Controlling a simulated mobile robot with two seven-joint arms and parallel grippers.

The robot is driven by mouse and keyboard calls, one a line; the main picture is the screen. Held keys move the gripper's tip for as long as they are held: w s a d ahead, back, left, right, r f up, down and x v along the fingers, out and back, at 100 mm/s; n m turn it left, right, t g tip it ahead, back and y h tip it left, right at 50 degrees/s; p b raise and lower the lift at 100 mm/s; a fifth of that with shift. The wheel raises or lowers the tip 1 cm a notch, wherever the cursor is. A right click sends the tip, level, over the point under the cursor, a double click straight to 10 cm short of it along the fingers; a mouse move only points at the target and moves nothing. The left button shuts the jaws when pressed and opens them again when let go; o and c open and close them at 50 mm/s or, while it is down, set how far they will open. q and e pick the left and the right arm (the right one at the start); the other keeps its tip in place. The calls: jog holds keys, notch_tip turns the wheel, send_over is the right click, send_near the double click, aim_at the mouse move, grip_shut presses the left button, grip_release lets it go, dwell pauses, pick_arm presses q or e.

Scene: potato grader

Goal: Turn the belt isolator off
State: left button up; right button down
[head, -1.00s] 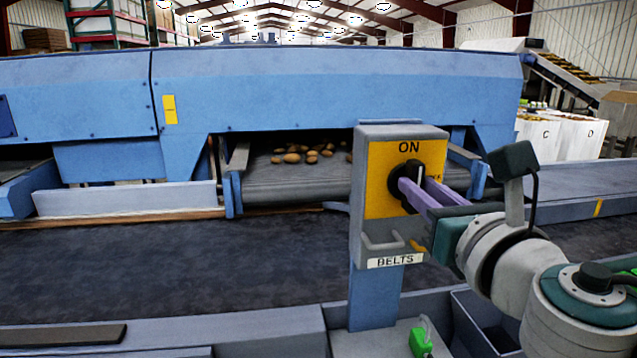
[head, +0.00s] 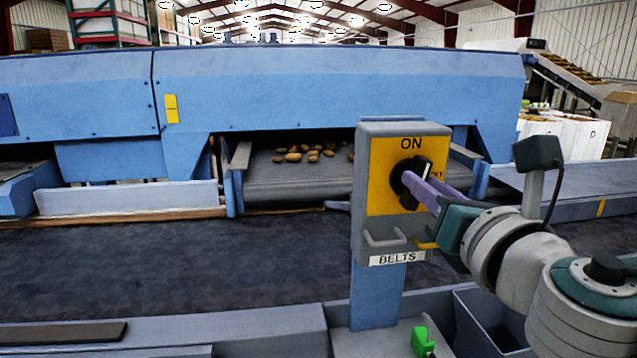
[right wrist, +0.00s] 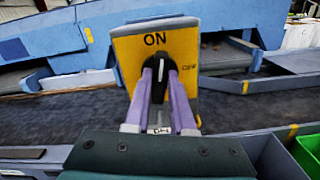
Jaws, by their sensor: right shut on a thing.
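The belt isolator is a grey box (head: 363,215) with a yellow plate (head: 380,195) marked ON at the top and a BELTS label below. Its round black rotary knob (right wrist: 159,90) carries a white pointer line, now leaning a little to the right of ON in the head view. Small lettering at the plate's right side is too small to read. My right gripper (head: 411,186) has its purple fingers shut on the knob, one on each side in the right wrist view (right wrist: 160,80). The fingers partly hide the knob. My left gripper is not in view.
The box stands on a blue post (head: 376,295). A grey loop (head: 384,240) and a yellow one stick out below the plate. A dark belt (head: 170,260) runs behind. Potatoes (head: 303,154) lie on a conveyor farther back. A green object (head: 422,342) sits by the post's foot.

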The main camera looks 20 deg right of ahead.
jog(key=shift+d+f+m+b, duration=0.1)
jog(key=shift+m+b, duration=0.4)
jog(key=shift+m, duration=2.05)
jog(key=shift+d+f+m+b, duration=0.1)
jog(key=shift+m+b, duration=0.45)
jog(key=shift+m, duration=2.05)
jog(key=shift+d+f+m+b, duration=0.1)
jog(key=shift+m+b, duration=0.4)
jog(key=shift+m, duration=2.05)
jog(key=c, duration=0.8)
grip_release()
jog(key=shift+o, duration=0.2)
jog(key=shift+s, duration=0.1)
